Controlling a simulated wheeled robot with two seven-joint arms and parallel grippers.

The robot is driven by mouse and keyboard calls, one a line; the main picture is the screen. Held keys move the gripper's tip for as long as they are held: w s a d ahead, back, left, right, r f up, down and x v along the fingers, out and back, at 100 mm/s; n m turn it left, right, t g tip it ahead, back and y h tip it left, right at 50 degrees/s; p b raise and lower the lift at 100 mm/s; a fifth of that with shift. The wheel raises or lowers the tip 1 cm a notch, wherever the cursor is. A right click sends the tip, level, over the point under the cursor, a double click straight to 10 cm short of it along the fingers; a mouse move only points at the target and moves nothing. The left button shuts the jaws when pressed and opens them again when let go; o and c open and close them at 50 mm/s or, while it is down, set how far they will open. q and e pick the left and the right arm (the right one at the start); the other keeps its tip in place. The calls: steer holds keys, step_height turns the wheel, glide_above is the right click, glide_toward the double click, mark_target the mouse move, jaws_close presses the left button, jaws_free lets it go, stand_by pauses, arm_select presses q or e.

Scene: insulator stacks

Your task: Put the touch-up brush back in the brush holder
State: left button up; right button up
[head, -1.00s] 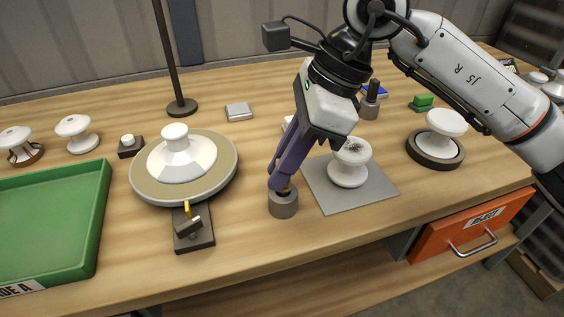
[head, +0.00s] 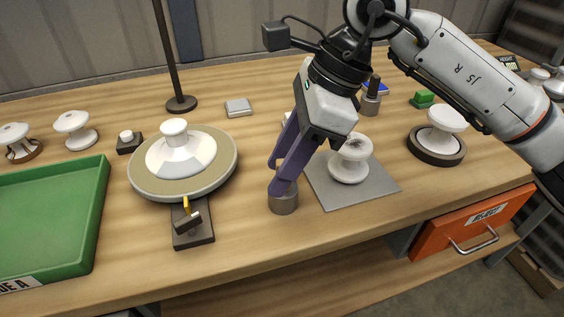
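My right gripper (head: 275,178) has purple fingers, spread apart with a gap between them. It points down at a small grey cylindrical cup (head: 283,204), which looks like the brush holder, near the table's front middle. The nearer fingertip overlaps the cup's rim in the picture. The touch-up brush cannot be made out; the fingers cover the space over the cup's mouth. My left gripper is not in view.
A white insulator (head: 349,165) stands on a grey mat (head: 340,194) right of the cup. A round turntable (head: 146,183) with another insulator is at left, beside a green tray (head: 95,215). A grey cylinder (head: 370,104) with a dark upright piece stands behind. An orange reject drawer (head: 440,237) is at lower right.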

steer(key=v, duration=1)
steer(key=shift+d+r, duration=0.15)
